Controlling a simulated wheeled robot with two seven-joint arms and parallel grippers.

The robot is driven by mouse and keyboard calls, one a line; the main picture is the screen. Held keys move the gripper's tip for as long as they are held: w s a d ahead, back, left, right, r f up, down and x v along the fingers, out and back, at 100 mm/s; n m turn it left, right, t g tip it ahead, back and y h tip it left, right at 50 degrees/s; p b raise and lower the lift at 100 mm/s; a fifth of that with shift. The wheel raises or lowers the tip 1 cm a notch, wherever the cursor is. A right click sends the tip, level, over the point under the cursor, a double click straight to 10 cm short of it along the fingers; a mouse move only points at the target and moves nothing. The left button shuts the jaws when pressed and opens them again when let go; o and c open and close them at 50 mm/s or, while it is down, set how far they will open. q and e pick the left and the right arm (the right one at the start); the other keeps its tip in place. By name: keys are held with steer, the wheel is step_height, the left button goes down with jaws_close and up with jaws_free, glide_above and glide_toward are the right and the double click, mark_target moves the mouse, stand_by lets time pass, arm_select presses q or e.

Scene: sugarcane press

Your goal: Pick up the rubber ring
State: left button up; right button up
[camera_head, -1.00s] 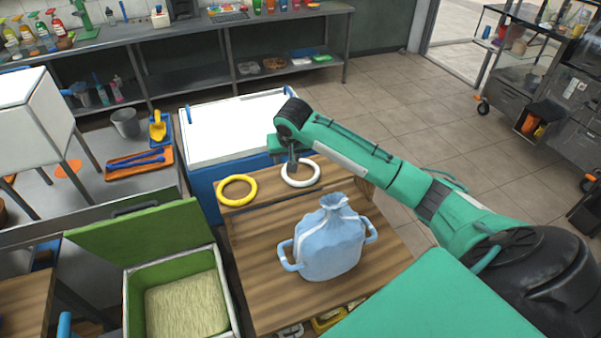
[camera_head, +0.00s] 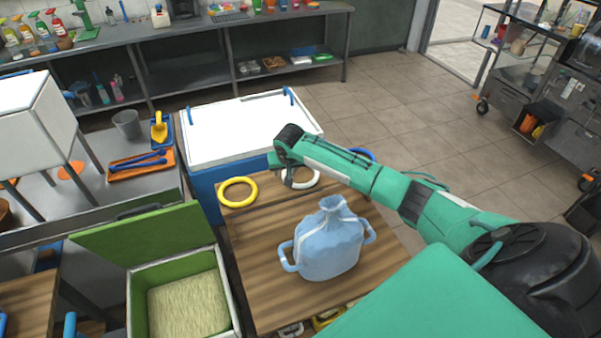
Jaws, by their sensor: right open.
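A yellow ring (camera_head: 238,192) lies flat at the back left of the wooden table (camera_head: 262,262). A white ring (camera_head: 313,178) lies to its right near the table's back edge, partly hidden by my right arm. Which of them is the rubber ring I cannot tell. My right gripper (camera_head: 288,178) is open and points down over the left part of the white ring. Its fingertips are small and partly hidden, and nothing shows between them. My left gripper is out of view.
A crumpled light-blue bag with handles (camera_head: 328,243) stands mid-table, in front of the rings. A white-lidded blue cooler (camera_head: 245,130) is behind the table. An open green box (camera_head: 137,295) with pale contents stands at the left. Bare wood lies left of the bag.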

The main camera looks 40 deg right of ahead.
steer(key=shift+x, duration=1.25)
jaws_close()
